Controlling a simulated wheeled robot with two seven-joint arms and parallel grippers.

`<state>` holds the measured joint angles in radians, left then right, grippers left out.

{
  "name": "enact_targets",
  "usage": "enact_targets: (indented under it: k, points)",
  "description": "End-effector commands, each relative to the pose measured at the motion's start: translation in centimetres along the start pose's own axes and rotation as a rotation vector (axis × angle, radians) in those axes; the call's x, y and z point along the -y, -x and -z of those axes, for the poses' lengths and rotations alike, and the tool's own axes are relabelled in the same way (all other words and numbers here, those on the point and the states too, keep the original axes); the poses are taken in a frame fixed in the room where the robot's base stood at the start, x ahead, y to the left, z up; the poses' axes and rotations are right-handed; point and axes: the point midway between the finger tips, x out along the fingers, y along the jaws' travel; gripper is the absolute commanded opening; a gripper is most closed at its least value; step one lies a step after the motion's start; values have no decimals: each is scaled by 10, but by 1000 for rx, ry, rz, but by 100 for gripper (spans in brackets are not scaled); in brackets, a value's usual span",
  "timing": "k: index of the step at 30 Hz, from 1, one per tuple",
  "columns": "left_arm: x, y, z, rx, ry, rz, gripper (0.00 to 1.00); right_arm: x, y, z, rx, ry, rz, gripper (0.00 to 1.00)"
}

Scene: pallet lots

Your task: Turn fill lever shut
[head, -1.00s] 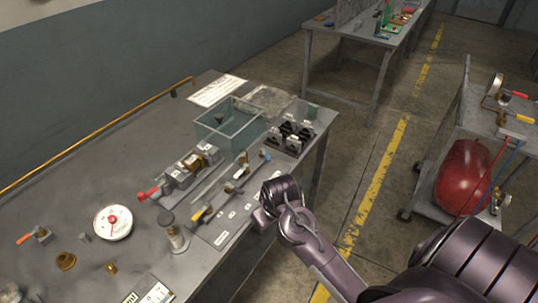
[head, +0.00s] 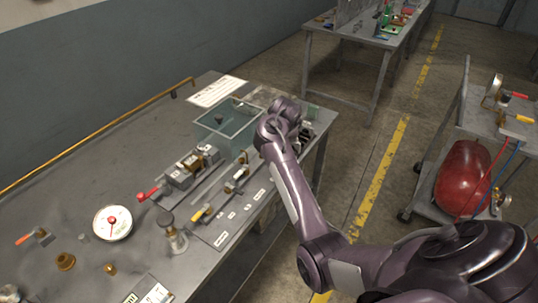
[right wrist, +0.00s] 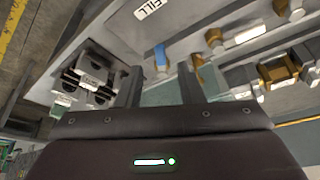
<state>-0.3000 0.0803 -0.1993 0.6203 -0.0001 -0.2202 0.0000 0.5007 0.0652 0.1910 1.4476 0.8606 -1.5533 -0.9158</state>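The lever with a blue handle (right wrist: 161,57) shows in the right wrist view, beside a white label reading FILL (right wrist: 148,9). It sits at the end of the pipe line on the bench panel. My right gripper (right wrist: 158,72) is open, its two fingers apart. The blue handle appears in the gap just beyond the fingertips; I cannot tell whether they touch it. In the head view, my right wrist covers the blue lever and the gripper's fingers. My left gripper is not in view.
A glass tank (head: 230,122) stands behind the panel. Black labelled blocks (right wrist: 84,88) sit close to my right gripper. The yellow lever (head: 202,213), red lever (head: 148,192) and gauge (head: 112,223) are further left.

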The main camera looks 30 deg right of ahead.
Motion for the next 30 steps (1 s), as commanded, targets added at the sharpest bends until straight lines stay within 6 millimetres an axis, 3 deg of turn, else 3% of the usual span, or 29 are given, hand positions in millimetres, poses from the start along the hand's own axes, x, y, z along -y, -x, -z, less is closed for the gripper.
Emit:
enact_targets:
  k: [7,17,26,30]
  points:
    - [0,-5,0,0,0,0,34,1,-33,0,0,0,2,34]
    - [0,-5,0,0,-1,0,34,1,-38,0,-1,3,0,34]
    - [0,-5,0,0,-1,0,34,1,-38,0,-1,3,0,0]
    - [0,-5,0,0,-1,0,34,1,-38,0,-1,2,0,0]
